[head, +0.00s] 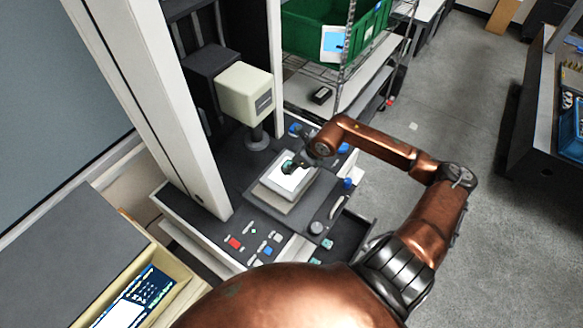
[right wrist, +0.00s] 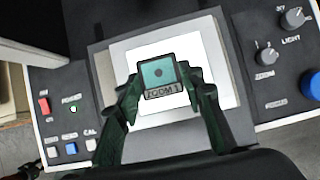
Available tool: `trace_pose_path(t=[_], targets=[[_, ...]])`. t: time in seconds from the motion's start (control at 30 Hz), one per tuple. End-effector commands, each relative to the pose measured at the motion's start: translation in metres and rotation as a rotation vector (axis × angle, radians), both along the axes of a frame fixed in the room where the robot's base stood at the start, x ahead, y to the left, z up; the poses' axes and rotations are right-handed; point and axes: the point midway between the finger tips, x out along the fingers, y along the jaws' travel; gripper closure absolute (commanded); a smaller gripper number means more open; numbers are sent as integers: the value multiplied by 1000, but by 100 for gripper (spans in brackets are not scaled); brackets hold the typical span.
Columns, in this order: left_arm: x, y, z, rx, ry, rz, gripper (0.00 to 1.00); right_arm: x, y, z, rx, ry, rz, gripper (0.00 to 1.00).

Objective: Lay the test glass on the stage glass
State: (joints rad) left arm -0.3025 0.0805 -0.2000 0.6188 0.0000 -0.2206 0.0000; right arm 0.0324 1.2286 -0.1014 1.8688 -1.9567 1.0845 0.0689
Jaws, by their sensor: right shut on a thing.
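The test glass (right wrist: 157,75) is a small square plate with a dark rim, a grey-green face with a dot, and a label at its near edge. My right gripper (right wrist: 159,93) is shut on it, with a finger on either side. The stage glass (right wrist: 209,48) is the bright white square under it. In the head view my right gripper (head: 292,165) is over the bright stage glass (head: 295,182), below and right of the machine's head. I cannot tell whether the test glass touches the stage glass. My left gripper is not in view.
The measuring machine's beige head (head: 245,93) with its lens (head: 257,137) stands close behind the stage. Knobs and buttons (right wrist: 265,55) flank the stage. A green bin (head: 310,30) sits on a wire rack behind. Open floor lies to the right.

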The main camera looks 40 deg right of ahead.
Motion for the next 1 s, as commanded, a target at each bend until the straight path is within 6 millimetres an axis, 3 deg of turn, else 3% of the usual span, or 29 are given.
trace_pose_path(t=[0.27,0.5,0.8,0.83,1.0], targets=[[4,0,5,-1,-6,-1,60,12,-7,-15,1,-2,0,90],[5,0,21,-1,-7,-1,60,12,-7,-43,3,-1,-1,90],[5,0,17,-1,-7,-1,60,12,-8,-49,0,-1,1,90],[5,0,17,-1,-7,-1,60,12,-8,-49,0,0,1,63],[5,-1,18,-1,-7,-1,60,12,-8,-48,0,0,1,51]])
